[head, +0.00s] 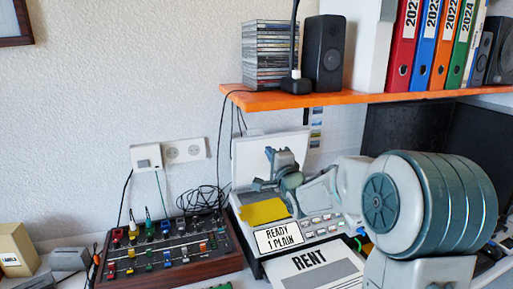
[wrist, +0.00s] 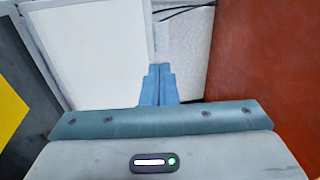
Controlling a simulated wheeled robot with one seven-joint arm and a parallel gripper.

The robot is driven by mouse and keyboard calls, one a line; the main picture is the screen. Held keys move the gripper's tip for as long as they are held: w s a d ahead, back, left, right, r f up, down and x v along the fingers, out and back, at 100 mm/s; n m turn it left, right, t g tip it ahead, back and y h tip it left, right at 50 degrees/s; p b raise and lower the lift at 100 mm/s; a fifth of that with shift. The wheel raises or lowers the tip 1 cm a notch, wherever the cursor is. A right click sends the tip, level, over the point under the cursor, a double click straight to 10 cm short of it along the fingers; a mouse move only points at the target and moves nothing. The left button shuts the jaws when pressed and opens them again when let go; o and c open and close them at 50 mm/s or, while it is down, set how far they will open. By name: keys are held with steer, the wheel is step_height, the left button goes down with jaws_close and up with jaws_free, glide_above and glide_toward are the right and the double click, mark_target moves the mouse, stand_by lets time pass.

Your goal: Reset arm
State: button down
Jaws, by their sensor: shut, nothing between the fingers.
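My arm reaches in from the right in the head view, and my gripper (head: 284,158) hangs above the printer-like machine (head: 285,240). Its blue-grey fingers also show in the wrist view (wrist: 158,72), pressed together and shut with nothing between them. The machine has a yellow patch (head: 264,211) on top, a row of buttons, and a label reading "READY 1 PLAIN". A white upright panel (head: 262,153) stands behind the gripper; I cannot tell if they touch.
An orange shelf (head: 300,99) above holds stacked disc cases (head: 268,55), a black speaker (head: 324,52) and several binders. A mixer (head: 170,255) with knobs stands left of the machine. A "RENT" sheet (head: 318,268) lies in front.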

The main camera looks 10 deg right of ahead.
steer(key=s+f+n+g+h+p, duration=0.1)
steer(key=s+n+g, duration=0.4)
steer(key=s, duration=0.7)
steer(key=s+a+f+n+g+h+p, duration=0.1)
steer(key=s+f+n+g+p, duration=0.2)
steer(key=s, duration=1)
steer(key=s+f+n+g+h+p, duration=0.1)
steer(key=s+n+g+p, duration=0.4)
steer(key=s, duration=0.7)
steer(key=f+n+g, duration=0.1)
steer(key=n+g, duration=0.1)
steer(key=g, duration=0.1)
steer(key=shift+s+a+f+n+g, duration=0.2)
steer(key=shift+s+n+g, duration=0.1)
steer(key=shift+s, duration=0.05)
